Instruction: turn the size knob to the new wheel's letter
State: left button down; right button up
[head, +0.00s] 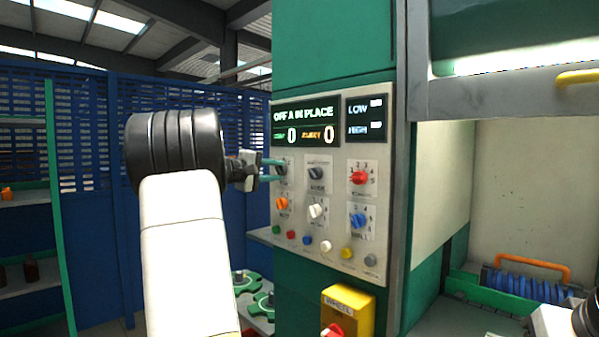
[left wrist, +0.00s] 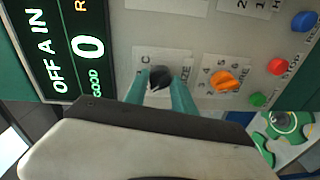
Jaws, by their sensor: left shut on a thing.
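The size knob (left wrist: 160,77) is dark and sits on the pale control panel (head: 390,215). In the left wrist view a letter C and part of the word SIZE show beside it; its other letters are hidden or too small, and I cannot tell where it points. My left gripper (head: 275,169) reaches the panel's upper left knob, its two teal fingers (left wrist: 159,86) shut on the knob's sides. The panel display (head: 306,120) reads OFF A IN PLACE, with two zeros below. Green toothed wheels (head: 246,283) lie low behind my arm.
Close by on the panel are an orange knob (head: 281,204), a dark knob (head: 317,173), a white knob (head: 316,211), a red knob (head: 359,177) and a blue knob (head: 358,220). Several buttons run below. A yellow WHEEL box (head: 360,312) juts out under the panel.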

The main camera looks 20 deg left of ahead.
pick_arm(q)
jog(key=shift+f, duration=0.1)
dwell(0.4)
jog(key=c, duration=1)
grip_release()
jog(key=shift+c, duration=0.2)
jog(key=shift+s, duration=0.1)
jog(key=v, duration=0.7)
jog(key=shift+s+a, duration=0.15)
jog(key=shift+s, duration=0.2)
